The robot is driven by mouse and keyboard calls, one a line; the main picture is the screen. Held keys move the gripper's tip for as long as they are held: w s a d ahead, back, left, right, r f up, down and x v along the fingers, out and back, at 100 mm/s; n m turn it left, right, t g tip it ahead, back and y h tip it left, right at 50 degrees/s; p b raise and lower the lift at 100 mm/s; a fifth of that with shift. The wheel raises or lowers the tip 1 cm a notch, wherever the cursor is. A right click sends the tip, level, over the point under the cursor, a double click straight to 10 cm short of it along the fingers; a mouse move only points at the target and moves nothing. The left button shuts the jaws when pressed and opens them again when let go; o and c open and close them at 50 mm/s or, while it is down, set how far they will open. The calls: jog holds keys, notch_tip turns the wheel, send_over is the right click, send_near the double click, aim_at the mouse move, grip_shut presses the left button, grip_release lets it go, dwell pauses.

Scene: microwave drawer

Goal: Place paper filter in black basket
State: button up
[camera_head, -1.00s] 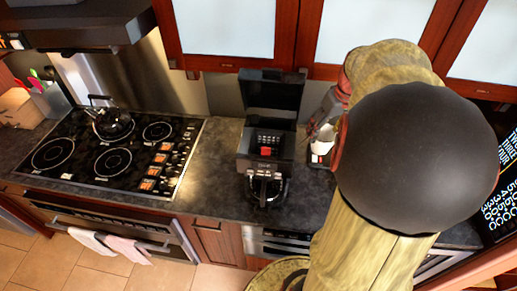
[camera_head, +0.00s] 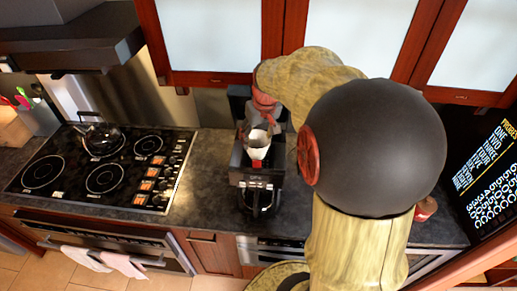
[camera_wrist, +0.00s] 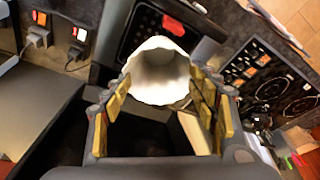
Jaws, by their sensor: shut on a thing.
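A white paper filter (camera_head: 259,146) is held in my gripper (camera_head: 262,128), over the black coffee maker (camera_head: 270,180). In the wrist view the filter (camera_wrist: 160,72) is an open cup with a wavy rim, between the gold-padded fingers of my gripper (camera_wrist: 160,96). The black basket (camera_wrist: 136,36), with a grid-like inside and a red part (camera_wrist: 173,26), lies beyond the filter in the wrist view. In the head view the filter and gripper hide most of the basket. I cannot tell whether the filter touches it.
A glass carafe (camera_head: 257,199) sits low in the coffee maker. A stovetop (camera_head: 105,165) with a kettle (camera_head: 97,136) is on the left. The counter between them (camera_head: 208,175) is clear. Cabinets (camera_head: 215,78) hang above the back edge.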

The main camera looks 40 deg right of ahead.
aim_at(259, 151)
jog(key=shift+s+d+f, duration=0.15)
jog(key=shift+s+f, duration=0.05)
jog(key=shift+f, duration=3.15)
jog(key=shift+f, duration=0.15)
jog(key=o, duration=0.8)
